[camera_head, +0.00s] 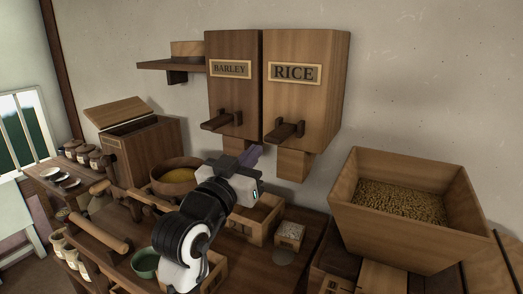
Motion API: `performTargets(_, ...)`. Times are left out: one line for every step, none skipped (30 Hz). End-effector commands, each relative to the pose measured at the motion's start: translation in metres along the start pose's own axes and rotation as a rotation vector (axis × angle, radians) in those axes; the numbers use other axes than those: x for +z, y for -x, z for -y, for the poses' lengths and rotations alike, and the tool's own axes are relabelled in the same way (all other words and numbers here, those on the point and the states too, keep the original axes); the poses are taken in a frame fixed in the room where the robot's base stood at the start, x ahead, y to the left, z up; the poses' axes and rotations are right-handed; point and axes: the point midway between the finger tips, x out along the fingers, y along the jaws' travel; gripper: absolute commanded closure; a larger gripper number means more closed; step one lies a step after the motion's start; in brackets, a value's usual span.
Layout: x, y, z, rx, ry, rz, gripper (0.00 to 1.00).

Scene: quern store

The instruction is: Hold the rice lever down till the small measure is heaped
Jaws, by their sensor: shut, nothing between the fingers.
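The rice dispenser (305,90) is a tall wooden box on the wall with a RICE label. Its dark wooden lever (287,130) sticks out from its lower front, above a wooden spout (294,165). My gripper (249,157) is shut and empty, its purple fingers in front of the barley spout, below and to the left of the rice lever and apart from it. A small square wooden box (290,243), likely the small measure, stands on the counter below the rice spout. White grains (291,230) show at its top; I cannot tell whether they are heaped.
The barley dispenser (232,95) with its own lever (221,122) adjoins on the left. A larger wooden box (264,207) and a bowl of yellow grain (177,187) are beside my arm. A grain-filled bin (347,200) stands right. A green bowl (145,262) is front left.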

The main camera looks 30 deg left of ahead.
Motion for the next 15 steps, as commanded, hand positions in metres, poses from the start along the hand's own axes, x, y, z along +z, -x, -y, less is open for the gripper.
performTargets(0.001, 0.010, 0.000, -0.002, -0.002, -0.002, 1.00)
performTargets(0.001, 0.015, 0.000, -0.003, -0.002, -0.002, 1.00)
performTargets(0.000, 0.020, 0.001, -0.003, -0.001, -0.002, 1.00)
performTargets(-0.001, 0.023, 0.001, -0.002, -0.001, -0.002, 1.00)
performTargets(-0.001, 0.026, 0.001, -0.002, 0.000, -0.002, 1.00)
performTargets(-0.002, 0.029, 0.000, -0.002, -0.001, -0.001, 1.00)
performTargets(-0.002, 0.031, 0.000, -0.001, -0.001, -0.001, 1.00)
performTargets(-0.002, 0.032, 0.000, -0.001, -0.001, -0.001, 1.00)
performTargets(-0.002, 0.033, 0.000, -0.001, -0.001, -0.001, 1.00)
performTargets(-0.002, 0.034, 0.000, 0.000, -0.001, -0.001, 1.00)
performTargets(-0.003, 0.034, 0.000, 0.000, 0.000, -0.001, 1.00)
performTargets(-0.003, 0.035, 0.000, 0.000, 0.000, -0.001, 1.00)
performTargets(-0.003, 0.035, 0.000, 0.000, 0.000, -0.001, 1.00)
performTargets(-0.003, 0.035, 0.000, 0.000, 0.000, -0.001, 1.00)
performTargets(-0.003, 0.034, 0.000, 0.000, 0.000, -0.001, 1.00)
